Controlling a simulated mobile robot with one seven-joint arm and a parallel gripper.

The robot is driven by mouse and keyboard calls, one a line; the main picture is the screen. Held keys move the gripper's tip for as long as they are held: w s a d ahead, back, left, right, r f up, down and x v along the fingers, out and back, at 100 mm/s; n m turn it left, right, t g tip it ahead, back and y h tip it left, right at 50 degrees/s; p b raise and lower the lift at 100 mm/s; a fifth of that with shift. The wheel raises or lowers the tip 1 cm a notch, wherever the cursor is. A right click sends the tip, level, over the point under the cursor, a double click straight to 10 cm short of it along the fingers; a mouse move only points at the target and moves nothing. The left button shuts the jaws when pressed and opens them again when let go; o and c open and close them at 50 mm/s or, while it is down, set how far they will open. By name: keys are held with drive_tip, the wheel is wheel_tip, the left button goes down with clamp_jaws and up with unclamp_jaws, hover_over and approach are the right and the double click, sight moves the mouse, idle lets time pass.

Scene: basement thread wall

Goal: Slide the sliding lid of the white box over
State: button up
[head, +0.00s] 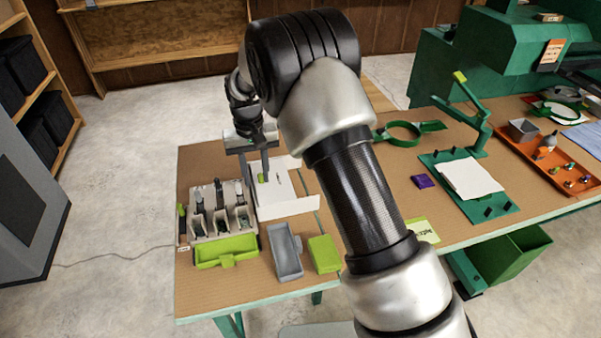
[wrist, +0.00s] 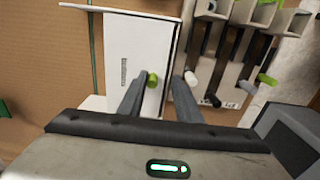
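The white box (head: 285,203) stands on the cardboard-covered table, and its flat white lid (wrist: 138,45) shows in the wrist view with a dark slot mark on it. A small green knob (wrist: 152,79) sits near the lid's edge; it also shows as a green spot in the head view (head: 262,177). My gripper (wrist: 158,76) is over the lid with its two fingers apart. The knob lies between the fingers, closer to the left one; I cannot tell whether they touch.
A tool rack (head: 219,222) with a green front tray stands close beside the box. A grey tray (head: 285,252) and a green block (head: 323,254) lie in front. A purple item (head: 422,181) and green stand (head: 468,187) are to the right.

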drive_tip(key=shift+r+p, duration=1.9)
drive_tip(key=shift+r, duration=1.1)
wheel_tip(320, 180, up, 4)
drive_tip(key=p, duration=0.2)
drive_tip(key=shift+p, duration=0.35)
drive_tip(key=shift+c, duration=0.2)
